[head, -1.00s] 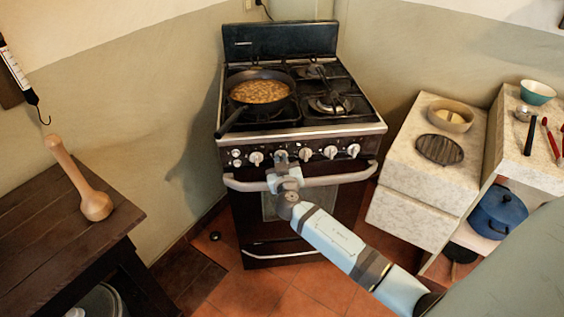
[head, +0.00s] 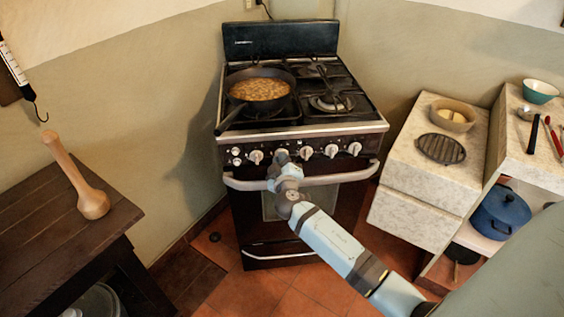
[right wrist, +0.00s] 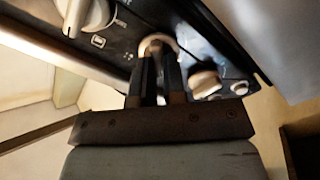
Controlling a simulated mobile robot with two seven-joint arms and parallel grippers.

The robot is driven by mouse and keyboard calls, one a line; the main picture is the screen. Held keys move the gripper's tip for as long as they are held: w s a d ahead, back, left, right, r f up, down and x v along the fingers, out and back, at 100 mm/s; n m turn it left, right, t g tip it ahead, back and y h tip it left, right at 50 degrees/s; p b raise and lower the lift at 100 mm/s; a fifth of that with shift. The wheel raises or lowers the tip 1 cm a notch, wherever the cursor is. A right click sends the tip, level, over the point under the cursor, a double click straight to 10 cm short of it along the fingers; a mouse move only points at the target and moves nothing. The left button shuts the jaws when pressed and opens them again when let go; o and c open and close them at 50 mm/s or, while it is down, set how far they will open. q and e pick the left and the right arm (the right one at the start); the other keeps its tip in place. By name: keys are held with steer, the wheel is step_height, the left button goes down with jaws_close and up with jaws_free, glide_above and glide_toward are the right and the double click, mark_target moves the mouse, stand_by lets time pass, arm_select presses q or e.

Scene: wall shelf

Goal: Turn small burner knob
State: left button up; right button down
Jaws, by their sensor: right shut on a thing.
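The black stove (head: 300,193) has a row of white knobs along its front panel. My right gripper (head: 279,158) is at this panel and covers one knob, between a white knob (head: 255,156) on its left and another (head: 306,152) on its right. In the right wrist view my right gripper's two dark fingers (right wrist: 157,58) are close together, shut on a pale round knob (right wrist: 157,44), which they partly hide. Which burner this knob serves cannot be read. My left gripper is not in view.
The oven's handle bar (head: 335,179) runs just below the knobs, close to my right wrist. A black pan (head: 234,117) with food stands on the stove's left burners. A wooden table (head: 40,225) is at the left, a stone counter (head: 407,170) at the right.

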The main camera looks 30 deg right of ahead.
steer(key=n, duration=0.6)
steer(key=shift+a+f+p, duration=0.1)
steer(key=shift+p, duration=0.3)
steer(key=shift+n, duration=0.3)
steer(key=c, duration=1.2)
jaws_free()
steer(key=v, duration=1.3)
steer(key=shift+s+a+b, duration=0.15)
steer(key=shift+s+b, duration=0.15)
steer(key=shift+s, duration=0.05)
jaws_close()
